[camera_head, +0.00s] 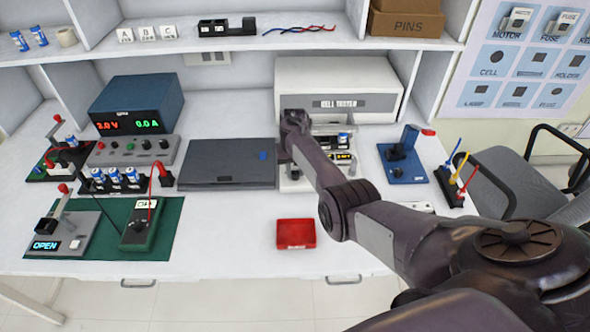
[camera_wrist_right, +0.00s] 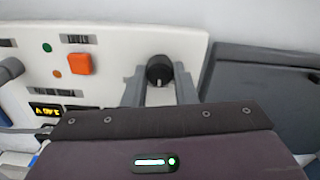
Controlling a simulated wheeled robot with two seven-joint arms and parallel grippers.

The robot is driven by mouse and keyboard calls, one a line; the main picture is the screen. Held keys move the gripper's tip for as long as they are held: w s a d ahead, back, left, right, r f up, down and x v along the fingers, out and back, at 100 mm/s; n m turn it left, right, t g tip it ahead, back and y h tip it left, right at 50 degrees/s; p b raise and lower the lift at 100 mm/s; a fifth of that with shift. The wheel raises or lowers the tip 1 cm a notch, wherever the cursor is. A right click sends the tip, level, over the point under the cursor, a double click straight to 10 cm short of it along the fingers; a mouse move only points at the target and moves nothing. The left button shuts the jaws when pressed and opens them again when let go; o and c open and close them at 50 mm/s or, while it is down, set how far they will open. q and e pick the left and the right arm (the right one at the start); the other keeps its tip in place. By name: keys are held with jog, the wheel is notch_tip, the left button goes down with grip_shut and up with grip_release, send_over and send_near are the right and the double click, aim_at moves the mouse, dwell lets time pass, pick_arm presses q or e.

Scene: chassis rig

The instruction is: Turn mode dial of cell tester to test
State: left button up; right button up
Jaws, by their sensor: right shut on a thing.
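The cell tester (camera_head: 338,76) is a white unit with a grey name strip, standing at the back right of the bench in the head view. Its white front panel (camera_wrist_right: 112,50) fills the upper left of the right wrist view. The mode dial (camera_wrist_right: 160,71) is a round black knob with a light pointer mark towards the bottom of that picture. My right gripper (camera_wrist_right: 160,88) is shut on the dial, with one grey finger on each side. In the head view my right arm hides part of the tester's front. My left gripper is not in view.
An orange square button (camera_wrist_right: 80,64) and a lit display (camera_wrist_right: 48,110) are left of the dial in the wrist view. A closed dark grey case (camera_head: 228,163) lies beside the tester. A red tray (camera_head: 295,234) stands in front. A blue fixture (camera_head: 403,165) stands to the right.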

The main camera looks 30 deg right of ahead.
aim_at(295, 172)
jog(key=o, duration=1)
jog(key=shift+r, duration=3.95)
